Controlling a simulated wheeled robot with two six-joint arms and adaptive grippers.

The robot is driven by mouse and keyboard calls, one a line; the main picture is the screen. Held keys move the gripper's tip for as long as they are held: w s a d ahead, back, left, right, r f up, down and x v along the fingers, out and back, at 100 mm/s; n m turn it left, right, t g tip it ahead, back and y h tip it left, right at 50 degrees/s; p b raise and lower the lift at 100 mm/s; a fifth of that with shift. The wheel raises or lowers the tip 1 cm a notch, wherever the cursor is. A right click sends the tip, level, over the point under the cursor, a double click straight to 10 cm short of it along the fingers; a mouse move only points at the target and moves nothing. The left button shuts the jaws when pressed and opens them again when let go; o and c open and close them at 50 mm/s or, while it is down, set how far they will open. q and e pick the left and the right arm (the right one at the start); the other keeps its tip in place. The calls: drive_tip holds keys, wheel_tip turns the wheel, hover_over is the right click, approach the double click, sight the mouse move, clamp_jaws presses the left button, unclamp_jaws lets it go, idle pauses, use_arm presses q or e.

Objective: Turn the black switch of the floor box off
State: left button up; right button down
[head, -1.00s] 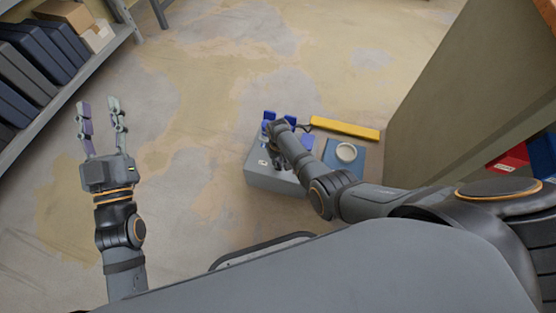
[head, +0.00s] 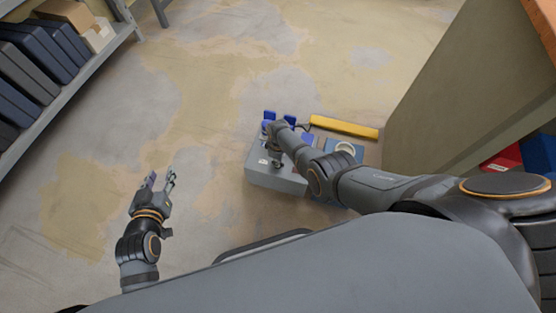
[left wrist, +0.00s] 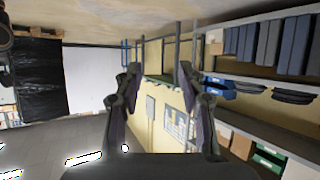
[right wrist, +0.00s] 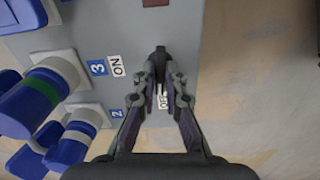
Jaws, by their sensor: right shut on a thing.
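The grey floor box (head: 262,172) stands on the floor right of centre in the head view. In the right wrist view its grey top (right wrist: 120,25) shows an ON label (right wrist: 116,66) and a partly covered label beside the black switch (right wrist: 160,52). My right gripper (right wrist: 162,78) is shut on the black switch, its fingertips meeting around it. In the head view the right gripper (head: 272,158) is over the box top, partly hidden by my arm. My left gripper (head: 161,180) is open and empty, away from the box; its spread fingers show in the left wrist view (left wrist: 158,80).
Blue plugs (right wrist: 45,98) with coloured bands sit in sockets on the box. A yellow bar (head: 343,127) lies behind it, and a blue item with a white ring (head: 345,149) lies right. Shelves stand at left, a cabinet (head: 440,90) at right.

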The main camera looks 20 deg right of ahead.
use_arm(q)
drive_tip(key=shift+s+f+g, duration=0.3)
drive_tip(key=shift+s+f, duration=0.1)
drive_tip(key=shift+f, duration=0.25)
use_arm(e)
drive_tip(key=shift+n, duration=0.7)
drive_tip(key=c, duration=1.4)
unclamp_jaws()
wheel_tip(320, 180, up, 12)
drive_tip(key=shift+r, duration=0.1)
